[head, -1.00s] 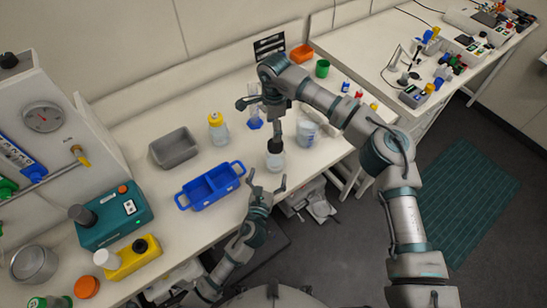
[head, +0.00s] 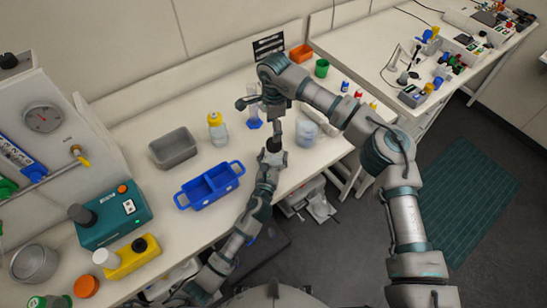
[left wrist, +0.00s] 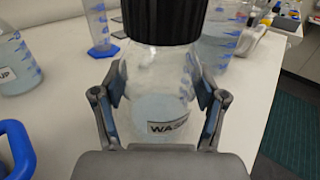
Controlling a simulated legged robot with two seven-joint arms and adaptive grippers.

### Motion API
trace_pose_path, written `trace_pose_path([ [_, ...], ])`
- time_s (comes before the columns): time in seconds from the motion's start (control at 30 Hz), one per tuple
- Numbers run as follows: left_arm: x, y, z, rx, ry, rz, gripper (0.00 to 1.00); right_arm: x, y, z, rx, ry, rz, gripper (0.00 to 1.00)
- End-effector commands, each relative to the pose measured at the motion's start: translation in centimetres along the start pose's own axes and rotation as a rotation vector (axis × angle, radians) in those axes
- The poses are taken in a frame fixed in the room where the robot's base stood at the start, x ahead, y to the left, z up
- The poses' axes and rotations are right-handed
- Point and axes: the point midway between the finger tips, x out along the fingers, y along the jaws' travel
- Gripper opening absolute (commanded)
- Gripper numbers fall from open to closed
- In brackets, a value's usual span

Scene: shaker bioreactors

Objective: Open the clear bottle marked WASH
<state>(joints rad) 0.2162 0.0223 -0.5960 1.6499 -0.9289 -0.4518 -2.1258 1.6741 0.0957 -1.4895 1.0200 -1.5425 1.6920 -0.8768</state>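The clear WASH bottle (left wrist: 155,95) stands upright on the bench with its black cap (left wrist: 162,20) on; part of its label shows in the left wrist view. My left gripper (head: 273,157) is around the bottle's body, a finger on each side. The blue pads appear to press against its sides. In the head view the gripper hides most of the bottle, and the black cap (head: 274,145) shows above it. My right gripper (head: 278,115) points down just above the cap; its fingers are too small to tell open from shut.
A blue two-part carrier (head: 210,186) and a grey tray (head: 174,149) lie to the left. A yellow-capped bottle (head: 217,130) stands behind left. A clear vessel (head: 318,118) stands close on the right, near my right arm. A blue-footed cylinder (head: 253,124) is behind.

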Motion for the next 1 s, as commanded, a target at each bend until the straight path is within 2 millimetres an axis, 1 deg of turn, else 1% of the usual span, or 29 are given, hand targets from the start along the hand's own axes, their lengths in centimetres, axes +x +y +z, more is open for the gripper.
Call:
trace_pose_path([
  [0.03,0.02,0.01,0.0,0.0,0.0,0.0,0.47,0.02,0.0,-0.02,0.0,0.0,0.0,0.75],
  [0.07,0.01,0.02,-0.01,0.0,0.0,0.0,0.4,0.02,0.0,-0.01,0.0,0.0,0.0,0.75],
  [0.1,0.01,0.04,-0.01,0.0,0.0,0.0,0.3,0.02,-0.01,0.02,0.0,0.0,0.0,0.75],
  [0.17,-0.01,0.1,-0.02,-0.001,0.0,0.0,0.15,0.02,-0.02,0.09,0.0,0.001,0.001,0.75],
  [0.2,-0.02,0.12,-0.02,-0.001,0.0,0.0,0.05,0.02,-0.03,0.11,0.0,0.001,0.001,0.75],
  [0.23,-0.03,0.12,-0.02,-0.001,0.0,0.0,0.0,0.02,-0.03,0.12,0.001,0.001,0.001,0.75],
  [0.37,-0.04,0.12,-0.04,-0.001,0.0,0.0,0.0,0.02,-0.02,0.13,0.051,0.001,0.0,0.75],
  [0.47,-0.05,0.16,-0.05,-0.001,0.001,0.0,0.0,0.01,-0.03,0.16,0.18,0.001,0.001,0.75],
  [0.57,-0.04,0.16,-0.06,-0.001,0.001,0.001,0.0,0.01,-0.03,0.12,0.393,0.0,0.001,0.75],
  [1.0,-0.02,0.15,-0.08,-0.001,0.001,0.001,0.0,0.05,-0.1,-0.04,1.576,0.0,0.002,0.75],
])
